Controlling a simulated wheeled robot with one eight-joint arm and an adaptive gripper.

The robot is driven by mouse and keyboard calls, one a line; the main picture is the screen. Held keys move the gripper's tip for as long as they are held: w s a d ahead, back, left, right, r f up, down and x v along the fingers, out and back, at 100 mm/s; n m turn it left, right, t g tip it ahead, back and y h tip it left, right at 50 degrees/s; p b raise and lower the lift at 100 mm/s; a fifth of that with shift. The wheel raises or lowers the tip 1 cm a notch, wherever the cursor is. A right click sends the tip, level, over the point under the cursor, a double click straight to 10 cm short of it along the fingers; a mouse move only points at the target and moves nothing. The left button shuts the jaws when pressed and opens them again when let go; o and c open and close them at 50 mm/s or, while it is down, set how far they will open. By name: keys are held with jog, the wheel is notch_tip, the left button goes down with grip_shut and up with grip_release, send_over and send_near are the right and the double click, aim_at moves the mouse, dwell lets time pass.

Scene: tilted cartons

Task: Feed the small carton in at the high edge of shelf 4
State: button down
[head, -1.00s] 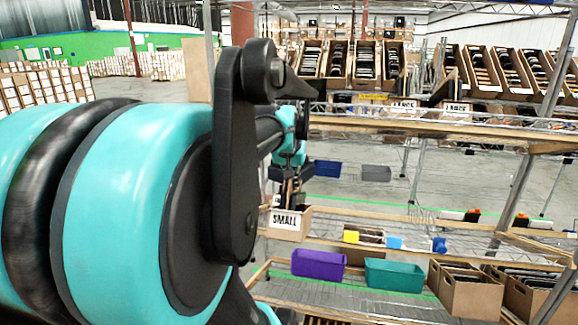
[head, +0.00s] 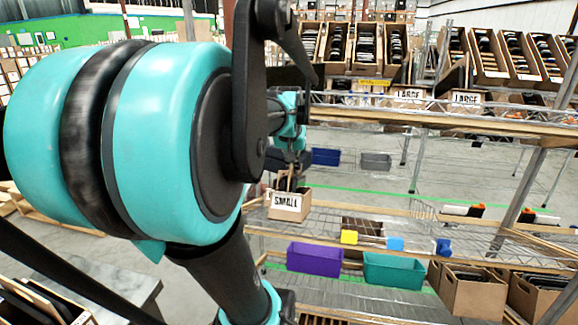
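The small carton (head: 286,206) is a brown open-top box with a white "SMALL" label on its front. It is near the middle of the head view, at the left end of a wire shelf level (head: 330,220) with wooden edges. My gripper (head: 290,180) is dark and small, at the carton's top, with its fingers reaching down to the carton. It appears shut on the carton, though the fingertips are partly hidden. I cannot tell whether the carton's base touches the shelf. No shelf number is readable, so I cannot tell which is shelf 4.
A purple bin (head: 315,259) and a teal bin (head: 393,270) stand on a lower level. Brown cartons (head: 470,293) are at the lower right. Cartons labelled "LARGE" (head: 409,97) stand behind the upper shelf rail (head: 440,119). A metal post (head: 535,170) rises at the right.

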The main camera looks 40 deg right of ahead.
jog(key=w+d+f, duration=0.9)
jog(key=d+f, duration=0.3)
jog(key=shift+w+f, duration=0.15)
jog(key=shift+w, duration=0.1)
dwell(1.7)
jog(key=shift+a+f, duration=0.15)
dwell(1.1)
jog(key=c, duration=1.6)
grip_release()
jog(key=shift+c, duration=0.2)
jog(key=v, duration=0.7)
jog(key=shift+s+a+r, duration=0.1)
jog(key=shift+r, duration=0.1)
